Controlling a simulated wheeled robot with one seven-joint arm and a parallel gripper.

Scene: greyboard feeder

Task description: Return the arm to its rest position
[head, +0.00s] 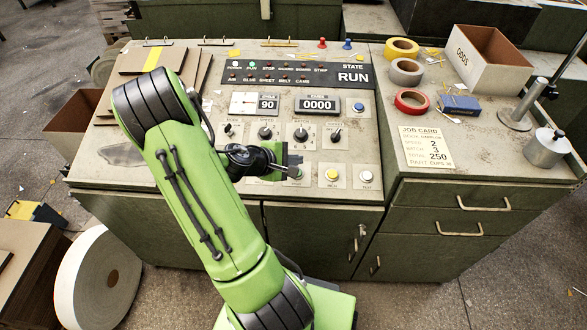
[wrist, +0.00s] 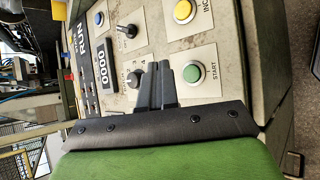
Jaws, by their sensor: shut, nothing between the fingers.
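My green arm reaches up from the bottom of the head view and bends over the control panel (head: 345,135). My gripper (head: 296,160) is low over the panel's front part, just behind the green START button. In the wrist view my gripper (wrist: 158,84) has its two dark fingers together with nothing between them. The green START button (wrist: 193,73) shows just to the right of the fingertips, uncovered. I cannot tell whether the fingers touch the panel. The state display (head: 352,77) reads RUN. The counter (head: 318,104) reads 0000.
Knobs (head: 301,134) and a yellow button (head: 332,175) surround my gripper. Boards (head: 140,88) lie at left. Tape rolls (head: 402,49), an open carton (head: 488,58), a job card (head: 427,147) and a metal stand (head: 515,115) occupy the right bench. A white roll (head: 80,290) stands on the floor.

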